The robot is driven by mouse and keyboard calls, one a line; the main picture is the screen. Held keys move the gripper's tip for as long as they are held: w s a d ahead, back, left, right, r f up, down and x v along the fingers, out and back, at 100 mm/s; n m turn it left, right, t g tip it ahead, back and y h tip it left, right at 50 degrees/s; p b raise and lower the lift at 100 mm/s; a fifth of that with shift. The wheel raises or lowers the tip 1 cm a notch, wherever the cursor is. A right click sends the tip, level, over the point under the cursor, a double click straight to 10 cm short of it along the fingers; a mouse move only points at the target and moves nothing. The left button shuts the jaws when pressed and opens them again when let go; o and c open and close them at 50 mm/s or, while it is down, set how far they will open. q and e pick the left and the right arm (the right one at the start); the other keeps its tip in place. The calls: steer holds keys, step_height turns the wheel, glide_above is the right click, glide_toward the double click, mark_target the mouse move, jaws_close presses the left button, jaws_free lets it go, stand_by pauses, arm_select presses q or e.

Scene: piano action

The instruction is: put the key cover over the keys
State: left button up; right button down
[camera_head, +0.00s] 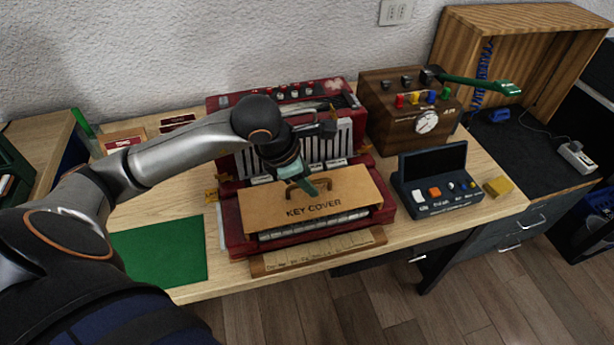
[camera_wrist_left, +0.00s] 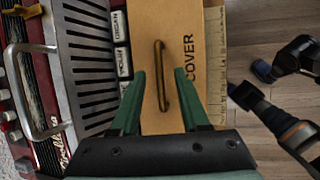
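The tan key cover (camera_head: 306,201), marked KEY COVER and fitted with a brass handle (camera_wrist_left: 160,76), lies on the front part of the red keyboard instrument (camera_head: 239,239). A row of pale keys (camera_head: 313,225) shows along the cover's front edge. More pale keys with dark labels show at its back edge, also in the left wrist view (camera_wrist_left: 122,45). My left gripper (camera_head: 303,186) is at the handle from above. In the left wrist view its green fingers (camera_wrist_left: 159,75) are apart, one on each side of the handle. I cannot tell whether either touches it. My right gripper does not show clearly.
A wooden ruler-like strip (camera_head: 318,252) lies along the front of the instrument. A dark blue console (camera_head: 438,182) and a brown box with a gauge (camera_head: 410,112) stand to the right. A green mat (camera_head: 160,252) lies clear at the left.

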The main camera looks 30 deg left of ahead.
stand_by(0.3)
arm_select(q)
steer(key=v, duration=1.2)
steer(key=shift+r, duration=0.25)
steer(key=shift+s, duration=0.15)
